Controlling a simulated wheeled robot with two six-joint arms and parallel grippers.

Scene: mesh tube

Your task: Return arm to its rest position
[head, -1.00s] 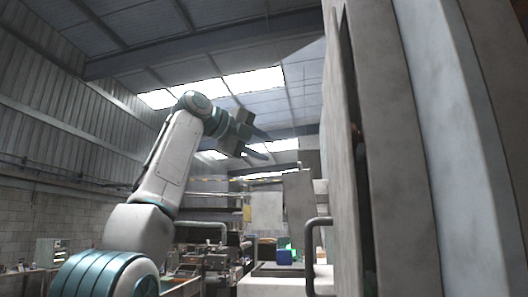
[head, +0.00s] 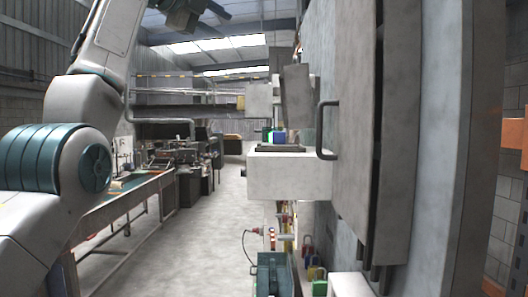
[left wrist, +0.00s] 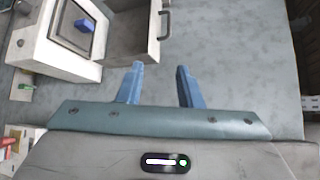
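My left arm (head: 85,110) comes in from the left in the head view and is raised. Its left gripper (head: 182,14) is at the top edge, partly cut off. In the left wrist view the two blue fingers of the left gripper (left wrist: 159,68) are apart, with nothing between them. My right gripper is in neither view.
A large grey cabinet with a handle (head: 321,130) stands close on the right. A white machine (head: 288,176) with a small blue block (head: 280,136) on top is ahead. A long workbench (head: 125,196) is at left. Open floor (head: 205,240) lies between.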

